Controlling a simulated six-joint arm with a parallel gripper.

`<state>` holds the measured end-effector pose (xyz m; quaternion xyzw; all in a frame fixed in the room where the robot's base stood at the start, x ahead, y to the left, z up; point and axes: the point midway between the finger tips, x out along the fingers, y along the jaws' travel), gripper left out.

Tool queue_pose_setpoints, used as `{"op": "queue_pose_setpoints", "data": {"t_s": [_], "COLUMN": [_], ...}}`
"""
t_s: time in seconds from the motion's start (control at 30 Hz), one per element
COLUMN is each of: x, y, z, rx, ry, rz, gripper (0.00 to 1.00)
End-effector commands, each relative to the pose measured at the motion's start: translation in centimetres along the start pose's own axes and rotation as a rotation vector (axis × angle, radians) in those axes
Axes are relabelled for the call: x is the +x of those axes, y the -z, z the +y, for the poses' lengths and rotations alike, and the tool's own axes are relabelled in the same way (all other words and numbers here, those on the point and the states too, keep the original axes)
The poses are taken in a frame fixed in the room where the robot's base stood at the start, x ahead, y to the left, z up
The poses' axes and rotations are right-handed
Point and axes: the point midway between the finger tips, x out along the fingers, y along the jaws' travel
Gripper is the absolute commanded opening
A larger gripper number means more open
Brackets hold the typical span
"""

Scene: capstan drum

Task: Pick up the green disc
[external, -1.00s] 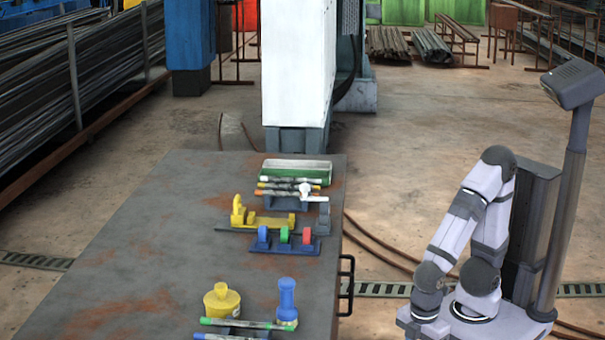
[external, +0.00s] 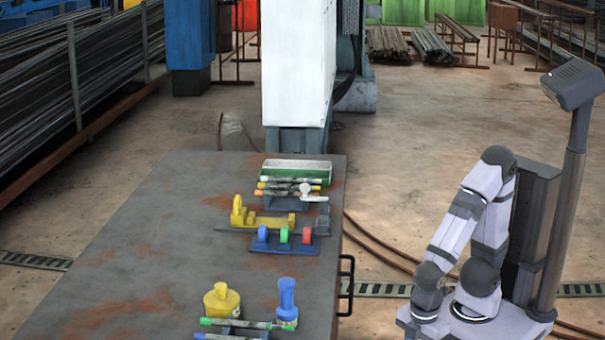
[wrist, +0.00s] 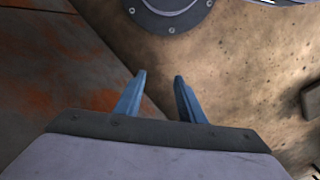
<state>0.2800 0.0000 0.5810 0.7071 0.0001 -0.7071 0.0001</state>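The green disc (external: 284,235) stands upright in a blue rack (external: 262,246) on the table, between a blue disc (external: 262,234) on its left and a red disc (external: 307,236) on its right. My gripper (wrist: 160,78) shows in the wrist view with its two blue fingers apart and nothing between them. Below the fingers are the table's edge and the floor. The green disc is not in the wrist view. In the external view my arm is folded at the right, clear of the table, and the fingers cannot be made out.
Behind the rack are a yellow holder (external: 270,219), several rods (external: 290,186) and a green tray (external: 296,172). A black handle (external: 347,285) juts from the table's right side. The table's left part (external: 130,260) is clear.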

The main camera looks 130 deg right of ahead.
Motion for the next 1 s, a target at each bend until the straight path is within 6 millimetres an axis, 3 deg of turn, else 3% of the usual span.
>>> {"op": "queue_pose_setpoints", "data": {"t_s": [0.27,1.0], "x": [-3.2,-23.5], "y": [0.4,4.5], "z": [0.0,0.3], "rx": [0.000,0.029], "ry": [0.000,0.001], "rz": [0.013,0.135], "gripper": [0.36,0.36]}}
